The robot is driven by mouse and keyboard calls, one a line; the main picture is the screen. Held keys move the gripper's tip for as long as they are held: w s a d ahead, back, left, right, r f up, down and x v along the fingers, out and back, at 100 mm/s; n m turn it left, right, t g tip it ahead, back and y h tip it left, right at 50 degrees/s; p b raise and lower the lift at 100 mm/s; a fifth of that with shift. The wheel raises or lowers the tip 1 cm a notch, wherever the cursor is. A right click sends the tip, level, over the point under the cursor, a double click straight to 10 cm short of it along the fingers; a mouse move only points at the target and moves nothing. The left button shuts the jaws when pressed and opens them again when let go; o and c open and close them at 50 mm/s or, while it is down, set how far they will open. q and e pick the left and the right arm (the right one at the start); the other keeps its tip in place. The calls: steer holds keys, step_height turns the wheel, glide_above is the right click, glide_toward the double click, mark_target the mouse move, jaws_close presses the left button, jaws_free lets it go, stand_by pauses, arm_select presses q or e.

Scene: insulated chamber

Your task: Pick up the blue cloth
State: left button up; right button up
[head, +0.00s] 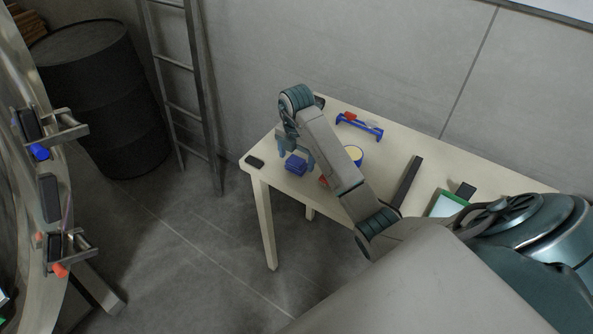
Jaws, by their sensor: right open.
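The blue cloth (295,165) looks like a small folded stack. It lies on the pale table (257,176) near its left end. My right gripper (295,154) points down at the cloth, with its fingers apart on either side above it. The view is too small to tell whether the fingers touch the cloth. My right arm comes in from the lower right and hides part of the table. My left gripper is out of view.
A ladder (177,65) and black barrel (100,95) stand left.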

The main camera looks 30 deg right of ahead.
step_height(320, 180, down, 2)
steer(key=shift+f, duration=0.25)
steer(key=shift+r, duration=0.1)
steer(key=c, duration=1.1)
steer(key=shift+o, duration=0.2)
steer(key=shift+r, duration=0.1)
